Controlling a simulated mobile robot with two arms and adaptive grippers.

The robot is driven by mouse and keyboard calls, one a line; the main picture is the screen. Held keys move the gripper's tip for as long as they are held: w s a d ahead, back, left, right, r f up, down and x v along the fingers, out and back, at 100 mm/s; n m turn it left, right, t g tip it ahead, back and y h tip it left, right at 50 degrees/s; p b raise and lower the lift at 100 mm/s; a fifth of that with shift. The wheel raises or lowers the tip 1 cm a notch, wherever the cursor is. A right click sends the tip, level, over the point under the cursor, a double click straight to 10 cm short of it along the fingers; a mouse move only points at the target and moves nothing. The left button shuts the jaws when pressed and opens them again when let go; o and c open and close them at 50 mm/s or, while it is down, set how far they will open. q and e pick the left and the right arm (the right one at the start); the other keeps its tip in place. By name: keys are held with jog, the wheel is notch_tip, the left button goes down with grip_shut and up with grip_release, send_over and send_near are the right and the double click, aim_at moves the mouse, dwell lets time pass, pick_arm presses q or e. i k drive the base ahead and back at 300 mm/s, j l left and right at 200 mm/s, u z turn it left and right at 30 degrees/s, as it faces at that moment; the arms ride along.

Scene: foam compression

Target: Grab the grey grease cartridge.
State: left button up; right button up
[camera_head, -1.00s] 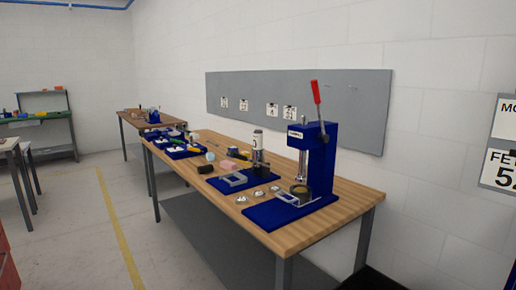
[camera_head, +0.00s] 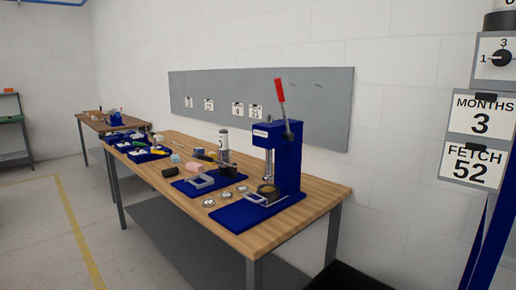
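A light grey upright cylinder (camera_head: 223,141) with dark marks near its top stands on the wooden workbench, at the back of a blue base plate (camera_head: 192,187). It may be the grey grease cartridge, but it is too small to tell for certain, and I cannot tell whether it stands free or is part of a fixture. Neither of my grippers is in view.
A blue press (camera_head: 288,160) with a red-tipped lever stands on the workbench (camera_head: 300,213), right of the cylinder. Small metal discs (camera_head: 208,203) and blue trays (camera_head: 148,155) share the top. A sign reading FETCH 52 (camera_head: 472,165) hangs at right. The floor (camera_head: 45,230) at left is clear.

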aim_at(224, 134)
jog(key=i+j+z, duration=0.5)
jog(key=j, duration=0.2)
jog(key=i+j+z, duration=0.15)
jog(key=j+z, duration=0.15)
jog(key=j, duration=0.1)
